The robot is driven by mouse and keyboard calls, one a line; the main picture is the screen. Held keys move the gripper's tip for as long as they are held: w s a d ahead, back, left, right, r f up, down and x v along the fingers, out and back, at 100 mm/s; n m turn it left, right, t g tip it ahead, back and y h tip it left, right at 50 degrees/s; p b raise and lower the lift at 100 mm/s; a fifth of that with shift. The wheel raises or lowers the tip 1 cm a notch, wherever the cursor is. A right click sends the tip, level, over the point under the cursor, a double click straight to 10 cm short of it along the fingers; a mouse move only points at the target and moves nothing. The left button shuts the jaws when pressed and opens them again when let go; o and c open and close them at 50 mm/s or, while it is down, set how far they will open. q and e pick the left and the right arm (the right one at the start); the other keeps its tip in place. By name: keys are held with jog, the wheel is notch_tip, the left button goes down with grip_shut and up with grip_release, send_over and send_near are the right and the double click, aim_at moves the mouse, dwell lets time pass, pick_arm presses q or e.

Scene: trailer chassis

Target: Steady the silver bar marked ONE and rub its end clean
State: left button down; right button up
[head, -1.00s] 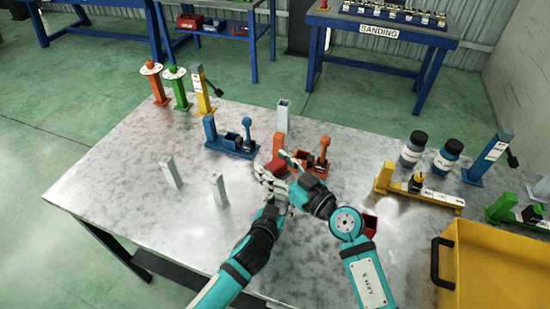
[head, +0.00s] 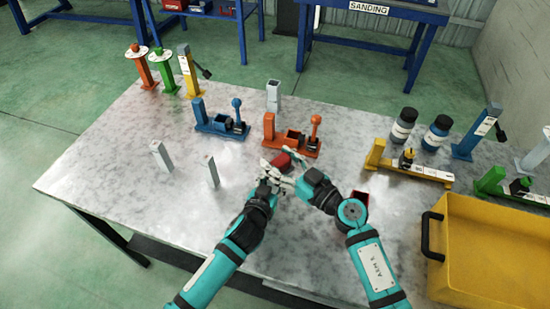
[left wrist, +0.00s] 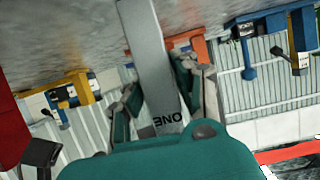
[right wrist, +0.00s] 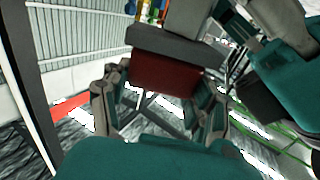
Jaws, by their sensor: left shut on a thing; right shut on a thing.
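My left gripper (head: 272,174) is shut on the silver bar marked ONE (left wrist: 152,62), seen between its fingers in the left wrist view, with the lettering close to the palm. In the head view that bar is mostly hidden by the grippers. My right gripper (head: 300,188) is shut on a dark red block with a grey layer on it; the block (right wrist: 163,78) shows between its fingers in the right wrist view.
Two silver bars (head: 161,157) (head: 211,172) stand at the left, another (head: 273,96) at the back. Blue (head: 222,120) and orange (head: 291,136) fixtures stand behind the grippers. Two bottles (head: 404,125), a yellow fixture (head: 408,168) and a yellow tray (head: 492,210) are at the right.

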jog(key=w+a+r, duration=0.1)
jog(key=a+r, duration=0.2)
jog(key=r, duration=0.5)
jog(key=shift+a, duration=0.15)
dwell(0.4)
dwell(0.3)
pick_arm(q)
jog(key=c, duration=0.6)
grip_release()
jog(key=shift+c, duration=0.2)
jog(key=shift+s, duration=0.1)
pick_arm(e)
jog(key=shift+r, duration=0.15)
